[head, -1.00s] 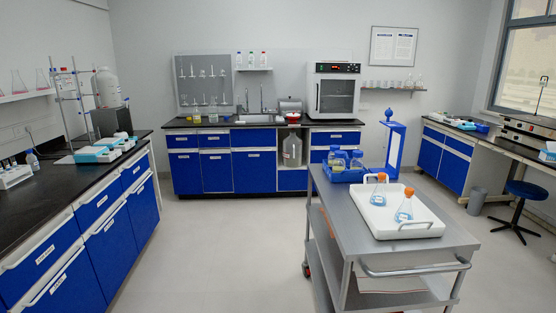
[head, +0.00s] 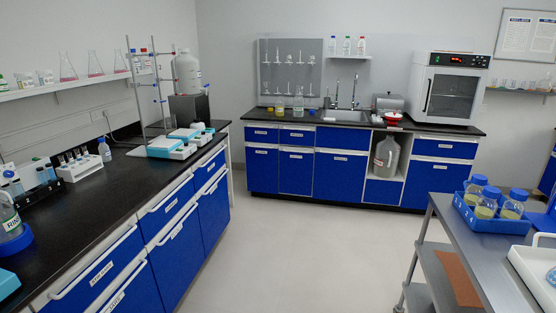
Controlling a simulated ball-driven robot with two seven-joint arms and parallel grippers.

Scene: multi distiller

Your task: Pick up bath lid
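Neither of my grippers is in view. A small grey metallic box (head: 388,103) stands on the far counter between the sink and the white oven. It may be the bath with its lid, but it is too small to tell. A red and white item (head: 393,117) sits in front of it. I cannot make out any lid clearly elsewhere.
A black-topped bench (head: 120,185) with blue drawers runs along the left. A steel cart (head: 455,230) stands at the right, carrying a blue bottle rack (head: 490,220) and a white tray (head: 530,270). Bare floor (head: 320,250) lies between them, up to the far counter (head: 270,117).

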